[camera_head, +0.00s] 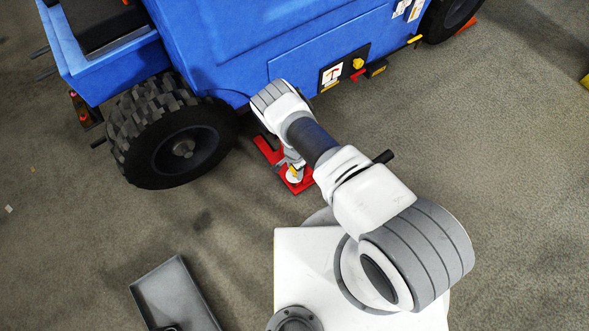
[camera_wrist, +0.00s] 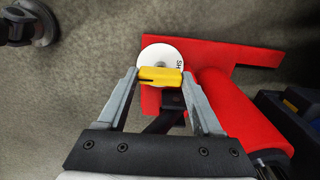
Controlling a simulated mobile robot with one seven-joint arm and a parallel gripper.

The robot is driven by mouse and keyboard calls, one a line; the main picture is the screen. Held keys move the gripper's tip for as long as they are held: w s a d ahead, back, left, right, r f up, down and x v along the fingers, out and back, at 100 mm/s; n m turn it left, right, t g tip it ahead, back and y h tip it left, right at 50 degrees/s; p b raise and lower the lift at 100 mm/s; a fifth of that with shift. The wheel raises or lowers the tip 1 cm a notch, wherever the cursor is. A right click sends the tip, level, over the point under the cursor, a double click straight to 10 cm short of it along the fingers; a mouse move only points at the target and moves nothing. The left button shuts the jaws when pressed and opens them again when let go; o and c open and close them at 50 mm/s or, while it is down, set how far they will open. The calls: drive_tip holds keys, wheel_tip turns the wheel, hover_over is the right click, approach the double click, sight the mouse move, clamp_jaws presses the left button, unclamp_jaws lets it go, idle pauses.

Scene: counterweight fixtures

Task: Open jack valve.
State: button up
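The red jack (camera_head: 265,150) lies on the floor beside the blue vehicle; its red body (camera_wrist: 240,100) also shows in the wrist view. A white disc (camera_wrist: 152,53) with partly hidden black letters, "SH" legible, sits on the jack. The yellow valve handle (camera_wrist: 160,76) lies across the disc's near edge. My gripper (camera_wrist: 160,75) reaches down over it, one grey finger at each end of the handle. Both fingertips appear to touch the handle's ends. In the head view my arm and hand cover much of the jack.
The blue vehicle (camera_head: 240,40) with a large black tire (camera_head: 180,145) stands just behind the jack. A panel with a yellow knob (camera_head: 358,63) is on its side. A grey tray (camera_head: 172,290) lies on the floor at lower left.

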drive_tip(key=c, duration=0.6)
drive_tip(key=shift+o, duration=0.2)
